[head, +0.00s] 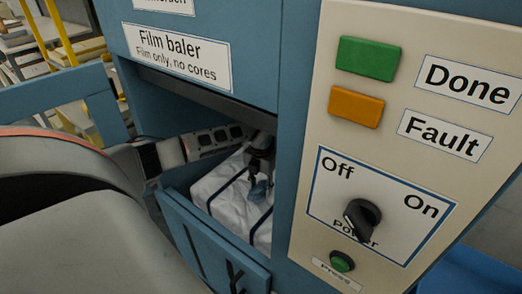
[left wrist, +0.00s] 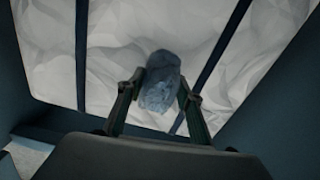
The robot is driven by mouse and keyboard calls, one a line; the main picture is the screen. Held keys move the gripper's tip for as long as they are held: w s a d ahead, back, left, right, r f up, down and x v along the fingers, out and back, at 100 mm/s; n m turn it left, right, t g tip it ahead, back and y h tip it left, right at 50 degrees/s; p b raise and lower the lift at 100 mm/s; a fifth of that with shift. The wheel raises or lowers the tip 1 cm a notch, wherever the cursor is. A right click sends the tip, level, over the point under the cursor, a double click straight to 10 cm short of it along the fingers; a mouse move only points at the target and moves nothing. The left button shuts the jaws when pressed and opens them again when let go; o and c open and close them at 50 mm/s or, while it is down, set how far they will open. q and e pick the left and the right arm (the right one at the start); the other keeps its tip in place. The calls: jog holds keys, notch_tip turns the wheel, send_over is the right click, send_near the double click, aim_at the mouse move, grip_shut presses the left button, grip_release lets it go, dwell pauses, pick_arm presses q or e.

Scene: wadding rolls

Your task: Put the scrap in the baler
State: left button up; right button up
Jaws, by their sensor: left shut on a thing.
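The baler (head: 205,20) is a blue machine labelled "Film baler, Film only, no cores". Its chamber holds a white, crumpled bale (head: 222,190) with dark straps, which fills most of the left wrist view (left wrist: 150,30). My left gripper (head: 260,170) reaches into the chamber over the bale. It is shut on a small blue-grey lump of scrap (head: 259,190), seen between both fingers in the left wrist view (left wrist: 160,82). I cannot tell whether the scrap touches the bale. My right gripper is not in view.
The cream control panel (head: 420,25) right of the opening has a green button (head: 368,58), an orange button (head: 355,106), a power knob (head: 362,217) pointing toward Off and a green press button (head: 342,261). A low blue door (head: 215,245) fronts the chamber. Yellow rails (head: 58,35) stand behind left.

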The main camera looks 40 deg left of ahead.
pick_arm(q)
jog(key=shift+f, duration=0.2)
jog(key=o, duration=1)
jog(key=shift+r, duration=0.1)
notch_tip(320, 180, up, 8)
jog(key=shift+f+p, duration=0.15)
jog(key=shift+p, duration=0.6)
jog(key=shift+s, duration=0.1)
